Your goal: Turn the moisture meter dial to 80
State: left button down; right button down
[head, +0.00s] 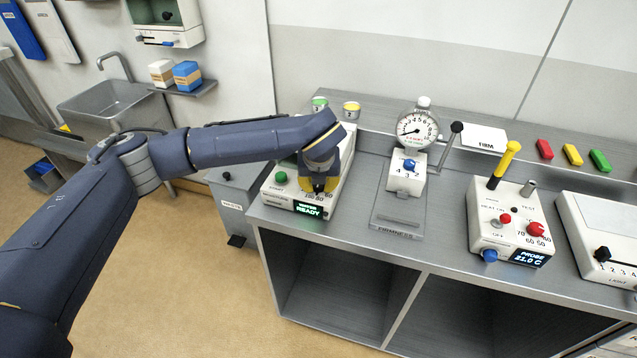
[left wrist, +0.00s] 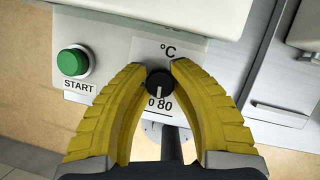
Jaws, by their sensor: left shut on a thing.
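The moisture meter (head: 346,152) is a pale box at the left end of the bench, with a lit green READY display (head: 309,209) and a green button (head: 281,178). The START button (left wrist: 73,61) is left of the fingers. My right gripper is out of view.
A firmness tester (head: 400,195) with a round gauge (head: 417,127) stands right of the meter. Further right are a probe box (head: 510,220) with a yellow handle and another pale instrument (head: 600,235). Two small jars (head: 351,110) stand behind the meter. Bare bench lies between the instruments.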

pick_arm(q)
jog(key=shift+w+r+n+y, duration=0.1)
jog(key=shift+n+y, duration=0.5)
jog(key=shift+n, duration=0.9)
jog(key=c, duration=1.3)
grip_release()
jog(key=shift+c, duration=0.2)
jog(key=v, duration=1.2)
